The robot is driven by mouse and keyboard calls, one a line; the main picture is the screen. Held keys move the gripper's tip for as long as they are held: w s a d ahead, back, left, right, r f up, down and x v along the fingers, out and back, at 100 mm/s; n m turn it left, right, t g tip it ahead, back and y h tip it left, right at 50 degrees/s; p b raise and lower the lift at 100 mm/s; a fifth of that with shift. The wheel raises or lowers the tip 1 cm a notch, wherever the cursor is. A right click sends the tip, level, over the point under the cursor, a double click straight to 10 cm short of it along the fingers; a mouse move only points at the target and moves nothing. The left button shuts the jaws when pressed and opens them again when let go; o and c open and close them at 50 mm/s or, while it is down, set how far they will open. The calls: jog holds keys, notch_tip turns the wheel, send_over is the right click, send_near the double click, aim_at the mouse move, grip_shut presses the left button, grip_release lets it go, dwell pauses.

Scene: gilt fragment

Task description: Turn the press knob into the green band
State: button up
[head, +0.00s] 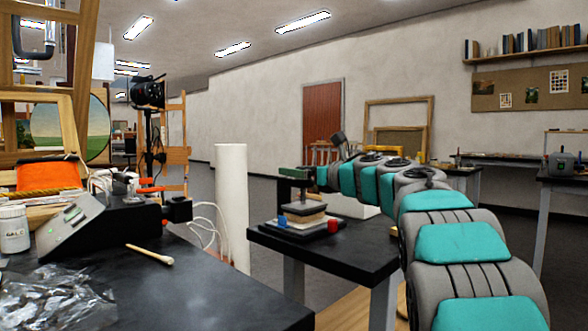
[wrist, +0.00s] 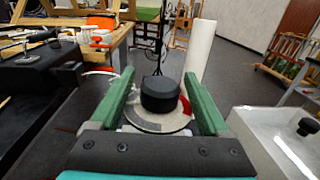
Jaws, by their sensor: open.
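The black press knob (wrist: 160,95) shows in the wrist view, standing on a pale round dial (wrist: 150,122). A red band (wrist: 186,106) shows on the dial's right side and a grey stretch at its front. I cannot make out a green band; part of the dial is hidden by the knob. My gripper (wrist: 159,76) is open, its two green fingers on either side of the knob with gaps showing. In the head view my gripper (head: 294,172) is above the stacked press (head: 304,212) on a small dark table; the knob cannot be made out there.
The small black table (head: 345,250) carries a blue piece (head: 283,212) and a red piece (head: 333,226) beside the press. A white roll (head: 232,205) stands behind. A cluttered dark workbench (head: 200,290) fills the left. A white box (wrist: 275,145) is at right in the wrist view.

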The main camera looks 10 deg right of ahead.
jog(key=shift+x, duration=0.9)
grip_shut()
